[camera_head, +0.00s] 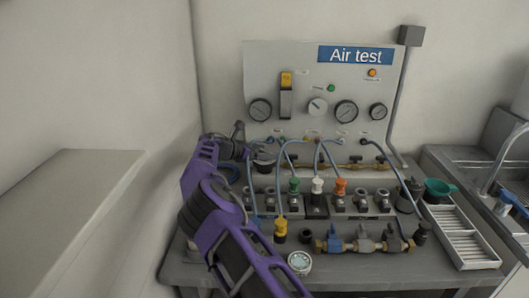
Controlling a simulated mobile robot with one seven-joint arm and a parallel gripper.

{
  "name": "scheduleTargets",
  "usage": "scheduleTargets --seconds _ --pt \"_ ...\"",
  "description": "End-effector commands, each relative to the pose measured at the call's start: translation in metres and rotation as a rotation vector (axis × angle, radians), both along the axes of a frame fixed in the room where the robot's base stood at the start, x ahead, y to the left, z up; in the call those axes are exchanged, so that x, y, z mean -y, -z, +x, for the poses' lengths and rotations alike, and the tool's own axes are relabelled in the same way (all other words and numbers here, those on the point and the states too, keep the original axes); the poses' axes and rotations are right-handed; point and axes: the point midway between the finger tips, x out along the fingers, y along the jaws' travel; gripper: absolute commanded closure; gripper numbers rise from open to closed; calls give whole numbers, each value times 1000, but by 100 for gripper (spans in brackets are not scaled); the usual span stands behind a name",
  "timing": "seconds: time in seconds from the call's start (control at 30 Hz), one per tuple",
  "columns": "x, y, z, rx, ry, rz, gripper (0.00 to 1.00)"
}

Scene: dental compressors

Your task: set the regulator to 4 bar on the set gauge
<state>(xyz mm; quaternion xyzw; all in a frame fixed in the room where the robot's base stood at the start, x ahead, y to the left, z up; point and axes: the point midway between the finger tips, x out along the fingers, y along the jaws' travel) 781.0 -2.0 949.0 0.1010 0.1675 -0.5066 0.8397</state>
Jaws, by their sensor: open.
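The grey "Air test" panel (300,65) stands on the bench. It carries a left gauge (260,110), a larger middle gauge (346,113) and a right gauge (378,112). A white round dial or knob (317,106) sits between the left and middle gauges. I cannot tell which is the regulator or the set gauge; labels and needle readings are too small. My purple arm reaches up from the bottom. My gripper (264,157) is small in view, open, below the left gauge and in front of the panel's lower part. I see nothing held in it.
Blue hoses (328,153) loop in front of the panel to a row of fittings with green, white and orange tops (340,186). A yellow fitting (280,228), a small round gauge (299,262) and a valve assembly (362,242) are in front. A ribbed tray (462,236) is right.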

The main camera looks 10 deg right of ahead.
Motion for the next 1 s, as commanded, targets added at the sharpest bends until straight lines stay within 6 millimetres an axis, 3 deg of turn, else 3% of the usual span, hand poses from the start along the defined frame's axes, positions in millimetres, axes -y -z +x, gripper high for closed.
scheduleTargets --seconds 0.17,0.6,0.93,1.0 --pt "-6 -4 -3 1 0 0 5" --pt "-58 -27 -30 0 -1 1 5" --pt "-61 -29 -32 0 0 0 5" --pt "-61 -29 -32 1 1 5 17"
